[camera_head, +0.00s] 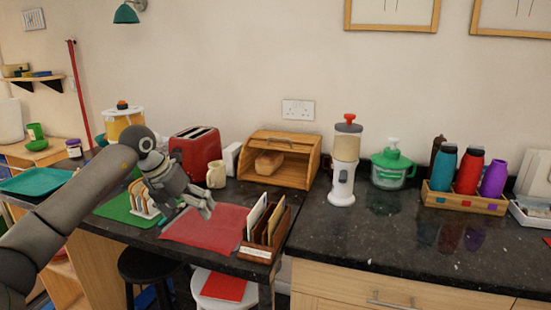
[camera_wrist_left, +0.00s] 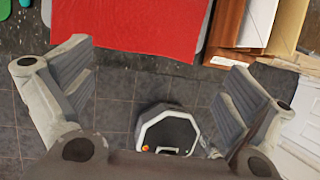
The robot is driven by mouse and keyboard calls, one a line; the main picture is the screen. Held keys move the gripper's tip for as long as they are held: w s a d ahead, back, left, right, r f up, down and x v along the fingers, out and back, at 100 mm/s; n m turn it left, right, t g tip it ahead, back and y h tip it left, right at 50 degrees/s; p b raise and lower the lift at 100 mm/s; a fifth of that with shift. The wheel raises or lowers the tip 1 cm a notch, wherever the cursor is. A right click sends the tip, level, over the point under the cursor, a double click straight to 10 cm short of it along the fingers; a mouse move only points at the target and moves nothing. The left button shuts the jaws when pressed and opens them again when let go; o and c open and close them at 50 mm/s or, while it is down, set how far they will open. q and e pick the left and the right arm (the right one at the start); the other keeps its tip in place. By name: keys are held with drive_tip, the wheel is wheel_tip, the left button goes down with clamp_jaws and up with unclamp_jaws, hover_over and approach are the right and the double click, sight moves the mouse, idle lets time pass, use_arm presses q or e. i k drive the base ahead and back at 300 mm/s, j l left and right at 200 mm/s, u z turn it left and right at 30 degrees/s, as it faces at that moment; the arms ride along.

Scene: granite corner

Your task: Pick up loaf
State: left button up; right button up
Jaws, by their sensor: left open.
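The loaf (camera_head: 269,162) is brown and sits inside the open wooden bread bin (camera_head: 300,167) at the back of the dark counter. It does not show in the left wrist view. My left gripper (camera_head: 208,207) is above the red mat (camera_head: 208,225), to the left of and in front of the bin, well apart from the loaf. In the left wrist view its two fingers (camera_wrist_left: 158,95) stand wide apart with nothing between them. My right gripper is in neither view.
A wooden file rack (camera_head: 262,245) stands right of the mat, in front of the bin. A cream mug (camera_head: 216,174) and red toaster (camera_head: 194,150) stand left of the bin. A toast rack (camera_head: 140,202) is beside my gripper.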

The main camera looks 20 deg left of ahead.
sight(266, 164)
drive_tip(key=i, duration=1.55)
